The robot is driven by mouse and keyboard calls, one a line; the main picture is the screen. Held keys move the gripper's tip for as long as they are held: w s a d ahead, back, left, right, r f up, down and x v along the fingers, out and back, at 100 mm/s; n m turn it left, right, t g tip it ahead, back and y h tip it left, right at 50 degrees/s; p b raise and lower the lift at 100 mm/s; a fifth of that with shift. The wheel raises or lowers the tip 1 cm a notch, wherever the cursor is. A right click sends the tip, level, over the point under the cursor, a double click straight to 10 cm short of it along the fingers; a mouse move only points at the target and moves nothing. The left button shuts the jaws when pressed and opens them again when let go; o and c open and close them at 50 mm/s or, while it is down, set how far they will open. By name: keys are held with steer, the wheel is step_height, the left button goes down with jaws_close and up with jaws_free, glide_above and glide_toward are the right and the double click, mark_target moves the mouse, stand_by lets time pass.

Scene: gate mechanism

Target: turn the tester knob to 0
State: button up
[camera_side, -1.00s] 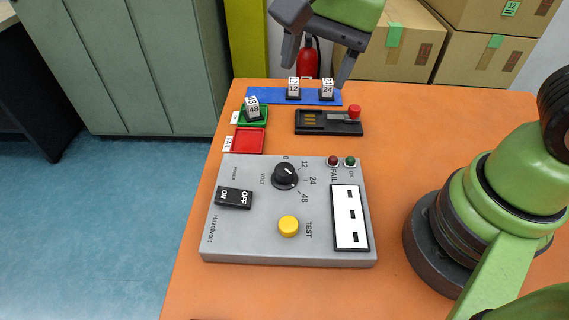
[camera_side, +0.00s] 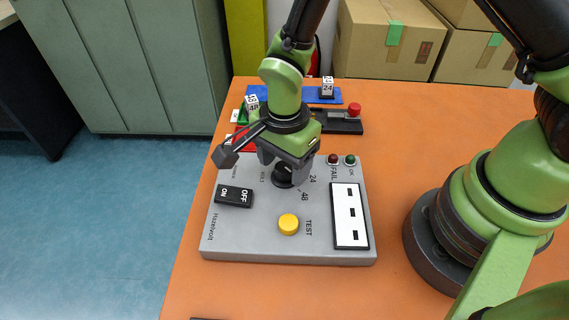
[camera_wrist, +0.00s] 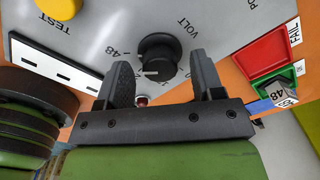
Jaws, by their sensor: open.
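The black tester knob (camera_side: 281,177) stands on the grey tester (camera_side: 235,228), partly hidden by my gripper in the side view. My gripper (camera_side: 283,170) points down with its open fingers around the knob. The wrist view shows the knob (camera_wrist: 158,50) between the two fingers (camera_wrist: 162,75), with a gap on each side. The 48 label is visible beside the knob.
The tester also carries an OFF/ON switch (camera_side: 234,196), a yellow TEST button (camera_side: 288,224), a white slotted panel (camera_side: 350,216) and two small lamps (camera_side: 341,160). Behind it are a red tray (camera_wrist: 271,55), a 48 block (camera_side: 252,103), a 24 block (camera_side: 327,88) and a red-handled fixture (camera_side: 345,121).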

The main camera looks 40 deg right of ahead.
steer(key=shift+f, duration=0.6)
steer(key=c, duration=0.9)
